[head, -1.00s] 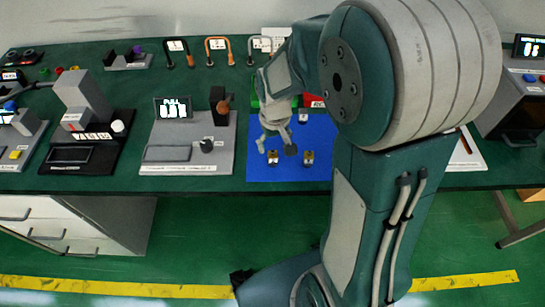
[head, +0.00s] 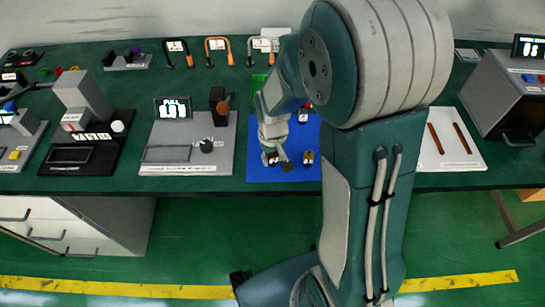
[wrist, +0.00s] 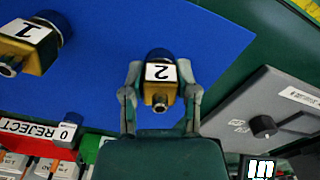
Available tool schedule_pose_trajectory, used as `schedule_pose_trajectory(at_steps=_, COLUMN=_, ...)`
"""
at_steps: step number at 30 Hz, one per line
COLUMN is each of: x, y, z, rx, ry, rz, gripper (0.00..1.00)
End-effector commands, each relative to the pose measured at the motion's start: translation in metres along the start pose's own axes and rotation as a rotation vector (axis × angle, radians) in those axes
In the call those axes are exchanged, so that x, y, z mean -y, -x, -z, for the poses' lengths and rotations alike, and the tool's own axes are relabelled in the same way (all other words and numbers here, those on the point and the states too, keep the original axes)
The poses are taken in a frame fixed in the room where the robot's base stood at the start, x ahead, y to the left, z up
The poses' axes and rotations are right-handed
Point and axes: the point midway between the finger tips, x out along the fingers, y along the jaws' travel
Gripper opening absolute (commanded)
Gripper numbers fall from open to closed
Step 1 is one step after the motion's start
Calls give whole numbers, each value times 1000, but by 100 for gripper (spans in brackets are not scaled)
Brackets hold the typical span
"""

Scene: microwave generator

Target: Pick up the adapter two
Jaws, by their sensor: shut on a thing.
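The adapter two (wrist: 161,82) is a yellow block with a dark blue round end, a metal connector and a white label "2". In the wrist view it sits between the two fingers of my gripper (wrist: 162,88), which are shut on its sides. In the head view my gripper (head: 276,160) is low over the blue mat (head: 262,175), and the adapter there is mostly hidden by the fingers. I cannot tell whether the adapter touches the mat. A similar adapter one (wrist: 28,43) lies apart on the mat, and it also shows in the head view (head: 308,157).
A grey panel device (head: 187,150) with a knob stands left of the mat. A white board with brown slots (head: 448,140) lies to the right.

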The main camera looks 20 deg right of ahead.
Motion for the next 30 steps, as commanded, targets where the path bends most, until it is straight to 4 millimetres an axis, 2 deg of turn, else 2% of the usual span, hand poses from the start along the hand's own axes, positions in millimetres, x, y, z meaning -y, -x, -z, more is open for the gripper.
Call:
schedule_pose_trajectory(at_steps=8, x=0, y=2, z=-1, rx=2, ry=0, rz=0, gripper=0)
schedule_pose_trajectory(at_steps=11, x=0, y=11, z=0, rx=-1, ry=0, rz=0, gripper=0)
schedule_pose_trajectory(at_steps=15, x=0, y=36, z=-2, rx=-4, ry=0, rz=0, gripper=0)
schedule_pose_trajectory(at_steps=25, x=2, y=93, z=-51, rx=-6, ry=0, rz=-1, gripper=0)
schedule_pose_trajectory(at_steps=30, x=4, y=107, z=-86, rx=-4, ry=0, rz=0, gripper=0)
